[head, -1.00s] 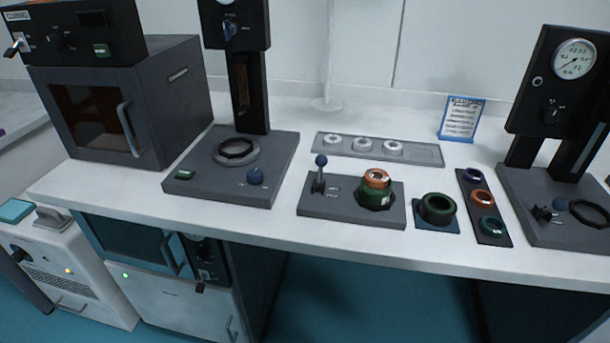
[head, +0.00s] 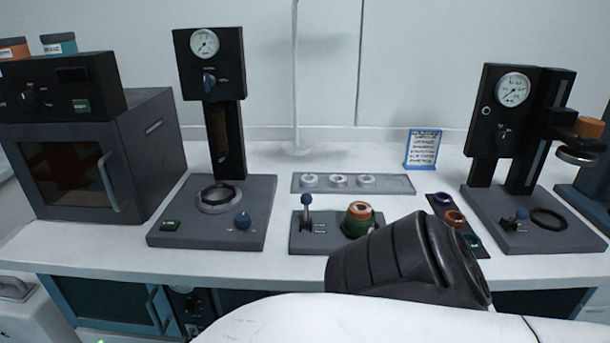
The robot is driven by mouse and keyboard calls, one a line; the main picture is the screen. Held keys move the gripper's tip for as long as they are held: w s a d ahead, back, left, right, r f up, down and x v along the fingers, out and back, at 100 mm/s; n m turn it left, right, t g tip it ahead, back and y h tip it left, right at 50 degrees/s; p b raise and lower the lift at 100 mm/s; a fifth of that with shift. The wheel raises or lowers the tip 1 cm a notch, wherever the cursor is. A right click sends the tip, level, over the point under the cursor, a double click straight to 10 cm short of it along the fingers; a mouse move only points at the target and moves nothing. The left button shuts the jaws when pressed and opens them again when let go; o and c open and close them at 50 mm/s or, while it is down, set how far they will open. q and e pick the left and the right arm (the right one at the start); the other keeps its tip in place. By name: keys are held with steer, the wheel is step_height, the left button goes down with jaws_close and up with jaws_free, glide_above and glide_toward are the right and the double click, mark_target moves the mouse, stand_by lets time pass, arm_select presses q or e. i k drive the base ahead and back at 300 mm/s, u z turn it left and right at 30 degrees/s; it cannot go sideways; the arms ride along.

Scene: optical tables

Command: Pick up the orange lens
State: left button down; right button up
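A dark strip tray (head: 433,203) on the right of the bench holds a purple ring-shaped lens (head: 442,198), an orange lens (head: 455,218) and a teal lens (head: 472,240) in a row. The orange lens lies in the middle place. A white and black link of my arm fills the bottom middle and covers the bench front left of the strip tray. Neither gripper shows.
A gauge stand (head: 525,235) stands right of the strip tray. A grey plate with several white rings (head: 395,185) and a blue-framed sign (head: 422,150) are behind.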

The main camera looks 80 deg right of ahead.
mark_target(361, 211)
steer(key=i, duration=1.25)
steer(key=z, duration=2.25)
